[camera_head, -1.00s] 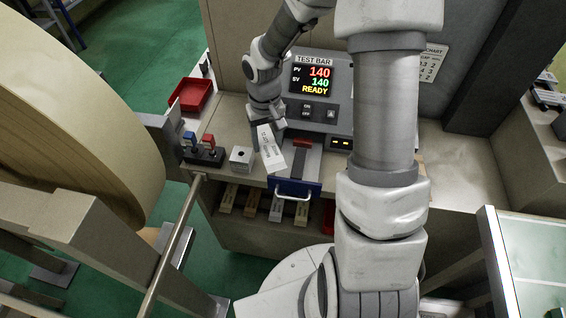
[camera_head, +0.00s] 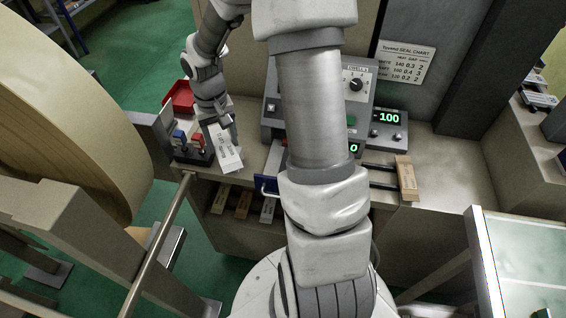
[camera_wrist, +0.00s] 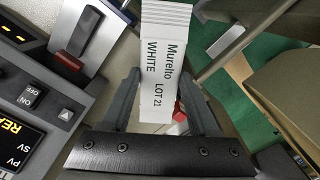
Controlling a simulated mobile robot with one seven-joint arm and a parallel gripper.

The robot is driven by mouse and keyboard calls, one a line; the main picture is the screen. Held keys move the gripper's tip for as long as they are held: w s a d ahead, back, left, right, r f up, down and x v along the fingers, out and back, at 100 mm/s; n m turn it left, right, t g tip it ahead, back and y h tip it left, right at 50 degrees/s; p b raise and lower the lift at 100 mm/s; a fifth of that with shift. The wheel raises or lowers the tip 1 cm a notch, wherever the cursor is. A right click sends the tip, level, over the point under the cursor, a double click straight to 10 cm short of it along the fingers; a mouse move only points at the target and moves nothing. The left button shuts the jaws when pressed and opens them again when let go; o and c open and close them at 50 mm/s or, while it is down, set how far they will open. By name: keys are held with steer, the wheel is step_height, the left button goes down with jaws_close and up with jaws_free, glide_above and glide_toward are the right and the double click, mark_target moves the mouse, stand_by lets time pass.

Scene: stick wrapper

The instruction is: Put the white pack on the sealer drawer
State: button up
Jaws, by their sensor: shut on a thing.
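The white pack (camera_head: 229,157) is a flat white packet with black print. The wrist view shows the pack (camera_wrist: 160,65) reading "Muretto WHITE LOT 21". My gripper (camera_head: 222,135) is shut on it, with a dark finger on either side in the wrist view (camera_wrist: 161,80). The pack is tilted and hangs left of the sealer drawer. The drawer's blue front (camera_head: 266,186) shows in the head view, partly hidden by my arm. In the wrist view the drawer's pale plate (camera_wrist: 97,38) with a red-brown bar lies left of the pack.
The sealer panel (camera_wrist: 30,100) stands close beside my gripper. A switch box with blue and red levers (camera_head: 193,150) is left of the pack. A red tray (camera_head: 178,98) sits behind it. A tan pack (camera_head: 406,178) lies on rails at the right. Several packs sit on the shelf below.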

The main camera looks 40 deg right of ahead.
steer(key=s+d+r+m+b, duration=0.2)
steer(key=s+d+r+m, duration=0.15)
steer(key=d, duration=0.45)
steer(key=s+d+r+m+b, duration=0.15)
steer(key=d+m, duration=0.25)
steer(key=d, duration=0.5)
steer(key=shift+n, duration=0.25)
steer(key=f, duration=1.7)
steer(key=shift+a, duration=0.3)
steer(key=shift+b, duration=0.3)
steer(key=shift+f, duration=0.2)
steer(key=o, duration=1.4)
steer(key=shift+r, duration=0.1)
steer(key=shift+o, duration=0.2)
steer(key=shift+r, duration=0.15)
